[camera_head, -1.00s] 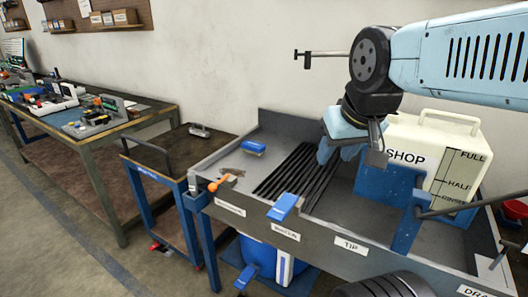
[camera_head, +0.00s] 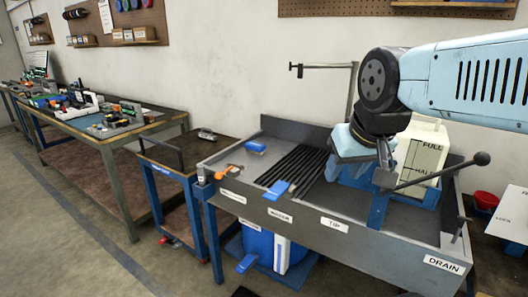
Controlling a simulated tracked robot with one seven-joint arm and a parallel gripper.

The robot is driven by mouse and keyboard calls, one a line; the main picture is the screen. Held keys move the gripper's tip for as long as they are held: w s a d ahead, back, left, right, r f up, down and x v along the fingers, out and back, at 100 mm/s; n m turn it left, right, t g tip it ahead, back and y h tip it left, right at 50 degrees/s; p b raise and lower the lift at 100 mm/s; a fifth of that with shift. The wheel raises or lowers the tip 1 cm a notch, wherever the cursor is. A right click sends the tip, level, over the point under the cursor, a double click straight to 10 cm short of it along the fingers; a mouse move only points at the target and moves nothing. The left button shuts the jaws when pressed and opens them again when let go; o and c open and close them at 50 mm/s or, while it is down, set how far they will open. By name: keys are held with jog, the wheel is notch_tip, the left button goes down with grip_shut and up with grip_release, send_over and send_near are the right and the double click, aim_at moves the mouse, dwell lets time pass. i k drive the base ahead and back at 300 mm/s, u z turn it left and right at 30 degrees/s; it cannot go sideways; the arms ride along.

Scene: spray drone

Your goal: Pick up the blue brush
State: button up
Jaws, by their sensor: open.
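The blue brush (camera_head: 255,146) lies at the back left of the grey metal sink-like bench, left of the dark slats. It is small in view, and its bristles cannot be made out. My gripper (camera_head: 368,176) is at the end of the pale blue arm, pointing down over the right part of the bench, in front of the white container. It is open, with nothing seen in it. It is well to the right of the brush and apart from it. Part of the jaws is hard to make out.
The grey bench (camera_head: 318,243) has raised walls, a blue lever (camera_head: 276,190) and an orange-ended lever (camera_head: 226,173) at its front left. A white container (camera_head: 422,150) stands behind my gripper. A dark-topped cart (camera_head: 178,155) stands to the left. Dark slats (camera_head: 297,165) lie mid-bench.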

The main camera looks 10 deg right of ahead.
aim_at(252, 147)
jog(key=u, duration=0.2)
jog(key=i, duration=0.9)
jog(key=z, duration=0.1)
